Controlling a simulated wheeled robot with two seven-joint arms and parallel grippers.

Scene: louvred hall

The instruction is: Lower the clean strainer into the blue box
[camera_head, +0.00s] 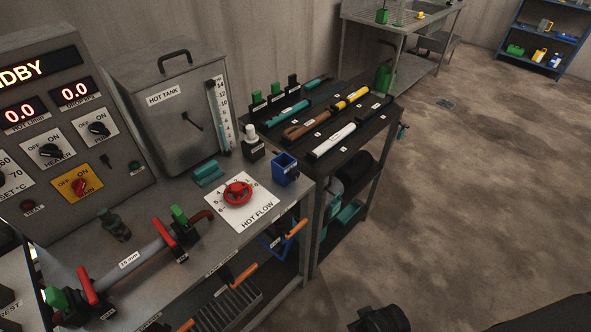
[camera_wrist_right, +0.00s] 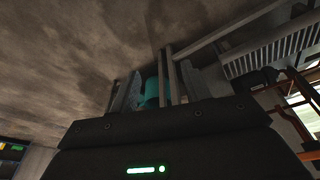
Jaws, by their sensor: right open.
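The blue box (camera_head: 285,170) is a small open-topped box at the right front corner of the workbench, beside the hot flow plate. I cannot pick out the clean strainer for certain; a white-topped piece (camera_head: 250,135) stands in a small dark labelled holder behind the blue box. My right gripper (camera_wrist_right: 153,88) is open in the right wrist view, low beside the bench. A teal thing shows between or beyond its fingers; I cannot tell how near it is. My left gripper is not in view.
The hot flow plate (camera_head: 240,203) with a red knob lies left of the blue box. The hot tank (camera_head: 168,105) stands behind. A dark tool table (camera_head: 262,128) adjoins the bench. Orange-handled tools (camera_head: 297,229) stick out from the bench's front. The floor (camera_head: 470,190) to the right is clear.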

